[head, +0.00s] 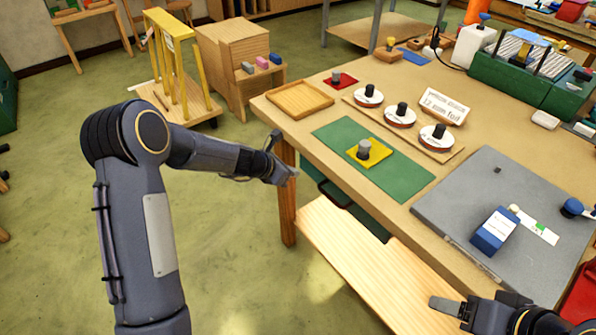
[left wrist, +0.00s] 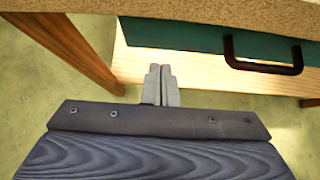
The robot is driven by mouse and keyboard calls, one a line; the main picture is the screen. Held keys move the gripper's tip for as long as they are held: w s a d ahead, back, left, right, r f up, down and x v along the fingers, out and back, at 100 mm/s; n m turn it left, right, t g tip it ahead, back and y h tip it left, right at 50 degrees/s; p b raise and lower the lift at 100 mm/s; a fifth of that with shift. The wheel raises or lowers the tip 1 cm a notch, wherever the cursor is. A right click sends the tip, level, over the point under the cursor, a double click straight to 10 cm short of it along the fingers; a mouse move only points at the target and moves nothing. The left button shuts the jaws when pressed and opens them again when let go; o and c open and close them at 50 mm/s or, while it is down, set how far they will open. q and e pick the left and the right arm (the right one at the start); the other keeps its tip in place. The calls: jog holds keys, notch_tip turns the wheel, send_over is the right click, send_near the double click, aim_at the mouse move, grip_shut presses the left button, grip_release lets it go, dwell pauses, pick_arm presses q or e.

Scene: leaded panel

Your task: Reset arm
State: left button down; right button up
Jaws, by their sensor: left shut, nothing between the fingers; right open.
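My left gripper (head: 290,176) is off the table's left front edge, beside a wooden table leg, and holds nothing. In the left wrist view its two fingers (left wrist: 161,86) are shut together, below a green drawer front (left wrist: 200,36) with a dark handle (left wrist: 262,66). My right gripper (head: 455,306) is at the bottom right of the head view, by the table's front edge.
The table (head: 290,118) bears a wooden tray (head: 300,98), a green mat (head: 400,178) with a yellow piece (head: 370,158), white-topped reels (head: 400,117), a grey board (head: 470,190) and a blue box (head: 494,231). A pale wooden shelf (head: 360,262) juts out below.

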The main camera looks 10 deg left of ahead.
pick_arm(q)
jog(key=v, duration=1)
jog(key=shift+p, duration=0.4)
jog(key=s+d+r+m, duration=0.1)
jog(key=s+r+m, duration=1.15)
jog(key=s, duration=0.35)
jog(key=s+a+f+m+g+y, duration=0.1)
jog(key=s+f+m+y, duration=0.1)
jog(key=s+m, duration=1.1)
jog(key=s, duration=0.4)
jog(key=shift+a+f+g+p, duration=0.2)
jog(key=shift+f+g+p, duration=0.1)
jog(key=shift+m, duration=0.25)
